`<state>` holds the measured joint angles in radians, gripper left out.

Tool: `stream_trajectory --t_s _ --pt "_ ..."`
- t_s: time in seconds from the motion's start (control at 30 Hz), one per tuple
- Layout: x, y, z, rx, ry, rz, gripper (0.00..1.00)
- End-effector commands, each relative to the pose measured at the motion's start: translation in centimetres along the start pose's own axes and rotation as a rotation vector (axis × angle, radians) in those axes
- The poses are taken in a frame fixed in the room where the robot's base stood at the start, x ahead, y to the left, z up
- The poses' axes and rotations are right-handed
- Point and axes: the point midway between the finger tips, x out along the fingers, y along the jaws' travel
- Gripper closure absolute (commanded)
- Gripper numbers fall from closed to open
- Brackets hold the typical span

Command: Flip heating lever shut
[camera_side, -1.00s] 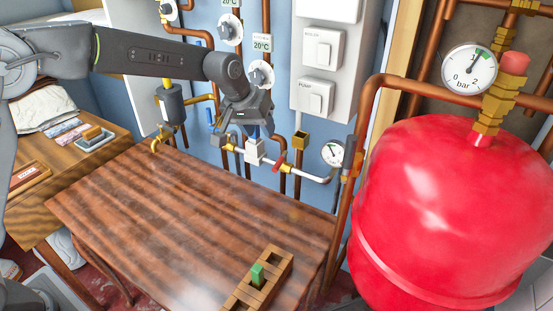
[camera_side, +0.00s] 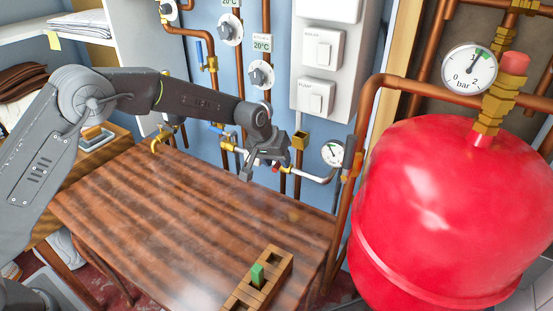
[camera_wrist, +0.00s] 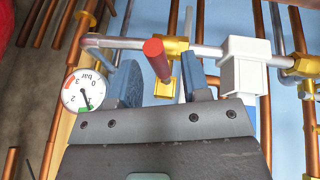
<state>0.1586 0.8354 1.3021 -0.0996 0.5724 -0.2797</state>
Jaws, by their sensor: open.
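A red-handled lever (camera_wrist: 157,60) on a brass valve (camera_wrist: 166,85) shows in the wrist view, its red end pointing toward the camera. I cannot read a label that says which lever is for heating. My gripper (camera_wrist: 160,84) is open, and the red handle appears between its two blue-grey fingers; I cannot tell whether they touch it. In the side view my gripper (camera_side: 257,168) is low at the pipes above the table's back edge, and only a bit of red (camera_side: 275,169) shows beside it. A blue lever (camera_side: 215,129) is on a valve to its left.
A pressure gauge (camera_side: 332,153) is close to the right of my gripper. A white box (camera_wrist: 244,66) sits on the pipe beside the fingers in the wrist view. The wooden table (camera_side: 150,220) is mostly clear, with a wooden rack (camera_side: 240,300) at its front. A red tank (camera_side: 440,220) fills the right.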

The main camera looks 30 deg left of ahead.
Motion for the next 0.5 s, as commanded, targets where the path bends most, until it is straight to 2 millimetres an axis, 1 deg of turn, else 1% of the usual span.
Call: stream_trajectory --t_s 0.17,0.5 --pt "0.0 0.0 -0.01 0.0 0.0 0.0 0.57" --pt "-0.02 -0.02 0.0 0.0 0.0 0.0 0.88"
